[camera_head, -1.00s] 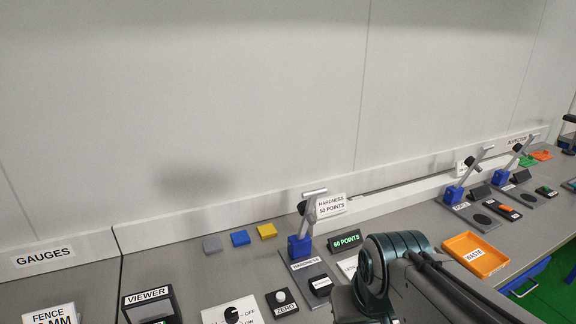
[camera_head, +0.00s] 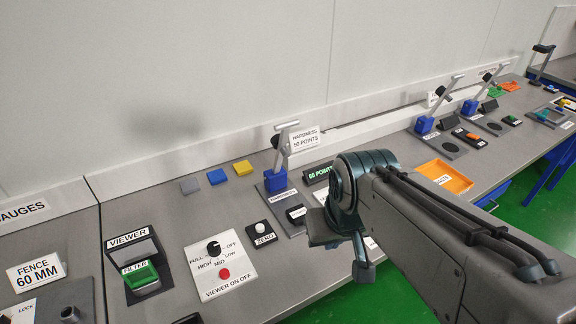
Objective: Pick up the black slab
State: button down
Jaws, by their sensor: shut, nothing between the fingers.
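A small black block (camera_head: 297,214) with a white label lies on the grey plate of the hardness station, in front of the blue-based lever. It looks like the black slab, but I cannot be certain at this size. My gripper (camera_head: 363,272) hangs at the end of my arm, to the right of the block and lower in the picture, apart from it. It is shut and empty. My arm covers part of the bench to the right of the hardness station.
Grey, blue and yellow slabs (camera_head: 217,176) lie at the back. The lever (camera_head: 280,160) stands behind the block, with the ZERO button (camera_head: 262,232) and viewer panel (camera_head: 222,264) to its left. An orange waste tray (camera_head: 444,177) sits to the right.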

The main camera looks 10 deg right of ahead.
aim_at(296, 214)
jog(key=u, duration=3.15)
jog(key=k, duration=1.3)
jog(key=z, duration=1.95)
jog(key=i, duration=0.5)
